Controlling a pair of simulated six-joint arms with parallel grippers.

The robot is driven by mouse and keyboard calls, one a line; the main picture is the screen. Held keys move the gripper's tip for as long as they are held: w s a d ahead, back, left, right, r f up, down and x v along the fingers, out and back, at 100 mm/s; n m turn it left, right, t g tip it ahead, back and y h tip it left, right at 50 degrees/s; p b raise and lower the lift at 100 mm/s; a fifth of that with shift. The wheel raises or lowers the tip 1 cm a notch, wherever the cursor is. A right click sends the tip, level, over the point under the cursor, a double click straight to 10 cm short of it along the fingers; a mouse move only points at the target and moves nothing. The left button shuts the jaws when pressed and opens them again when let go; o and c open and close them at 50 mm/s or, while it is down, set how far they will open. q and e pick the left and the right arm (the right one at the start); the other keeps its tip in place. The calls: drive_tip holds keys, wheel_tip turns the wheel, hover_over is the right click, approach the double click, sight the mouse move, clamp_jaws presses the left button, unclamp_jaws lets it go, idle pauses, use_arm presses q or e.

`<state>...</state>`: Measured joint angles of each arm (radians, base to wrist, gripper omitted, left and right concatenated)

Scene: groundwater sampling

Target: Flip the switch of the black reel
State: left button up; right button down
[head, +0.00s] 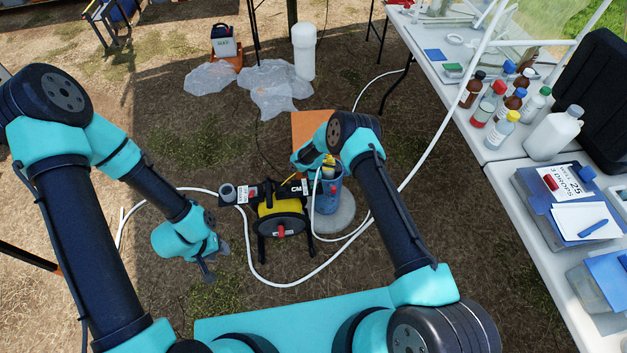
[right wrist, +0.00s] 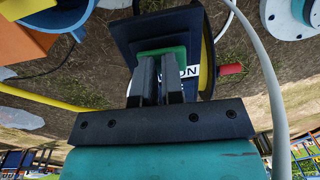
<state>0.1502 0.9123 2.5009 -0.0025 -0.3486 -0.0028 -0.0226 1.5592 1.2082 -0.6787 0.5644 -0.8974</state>
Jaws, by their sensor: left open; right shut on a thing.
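The black reel (head: 281,215) stands on its frame on the ground, with a yellow drum, a red knob (head: 281,231) and a white label on top. My left gripper (head: 207,272) is open and empty, to the left of the reel. My right arm reaches in above the reel's right side, and its fingers are hard to make out in the head view. In the right wrist view, the right gripper (right wrist: 160,80) is shut in front of a dark panel (right wrist: 135,42) with a green patch (right wrist: 165,51). What it grips is hidden between the fingers.
A blue pipe (head: 327,195) stands in a round grey pad (head: 333,219) right of the reel. A white hose (head: 312,268) loops on the ground around the reel. A table with several bottles (head: 504,130) is on the right. Clear plastic bags (head: 268,85) lie behind.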

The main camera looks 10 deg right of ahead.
wheel_tip(320, 180, up, 14)
drive_tip(key=w, duration=0.1)
idle(0.5)
